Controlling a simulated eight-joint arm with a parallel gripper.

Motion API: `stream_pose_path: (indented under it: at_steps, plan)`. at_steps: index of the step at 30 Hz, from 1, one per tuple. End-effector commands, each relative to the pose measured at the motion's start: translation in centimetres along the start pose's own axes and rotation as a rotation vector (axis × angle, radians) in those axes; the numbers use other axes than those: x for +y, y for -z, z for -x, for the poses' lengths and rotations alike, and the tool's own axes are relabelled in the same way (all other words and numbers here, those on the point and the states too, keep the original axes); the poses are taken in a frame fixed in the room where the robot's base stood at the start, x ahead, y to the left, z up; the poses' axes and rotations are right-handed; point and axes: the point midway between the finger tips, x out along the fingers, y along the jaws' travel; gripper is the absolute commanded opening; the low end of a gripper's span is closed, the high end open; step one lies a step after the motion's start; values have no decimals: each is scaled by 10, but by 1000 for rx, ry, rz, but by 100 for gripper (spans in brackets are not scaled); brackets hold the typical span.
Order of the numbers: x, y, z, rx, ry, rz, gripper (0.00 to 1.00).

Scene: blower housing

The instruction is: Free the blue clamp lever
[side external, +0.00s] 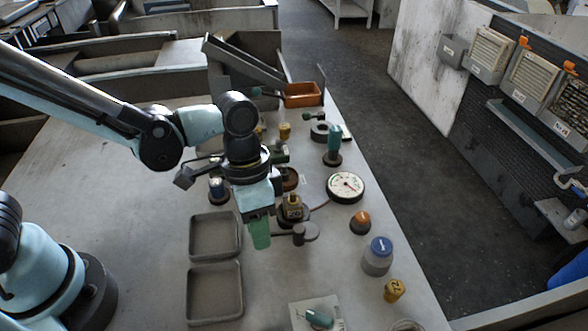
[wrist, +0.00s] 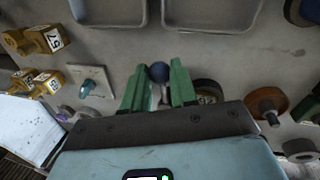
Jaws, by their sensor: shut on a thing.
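My gripper (side external: 260,232) points down over the bench, its green fingers close to the work surface in the side view. In the wrist view my gripper (wrist: 160,86) has its two green fingers on either side of a dark blue ball knob (wrist: 159,72), which looks like the end of the blue clamp lever. The fingers are shut on it at their tips. The rest of the lever and its clamp are mostly hidden by the fingers and the gripper body. In the side view I cannot make out the lever behind the fingers.
Two empty grey trays (side external: 243,256) lie left of my gripper. A dial gauge (side external: 345,187), an orange-topped knob (side external: 360,224), a blue-capped jar (side external: 378,258) and a yellow numbered block (side external: 394,291) stand to the right. An orange bin (side external: 303,95) is at the back.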

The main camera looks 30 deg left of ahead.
Motion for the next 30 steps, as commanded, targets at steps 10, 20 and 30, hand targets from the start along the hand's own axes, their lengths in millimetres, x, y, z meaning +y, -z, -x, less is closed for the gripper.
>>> stream_pose_path:
  at_steps: [10, 20, 30]
  plan:
    - [-1, 1, 0, 2, 5, 1, 45]
    - [-1, 0, 0, 1, 3, 2, 52]
    - [-1, 0, 31, 1, 3, 3, 52]
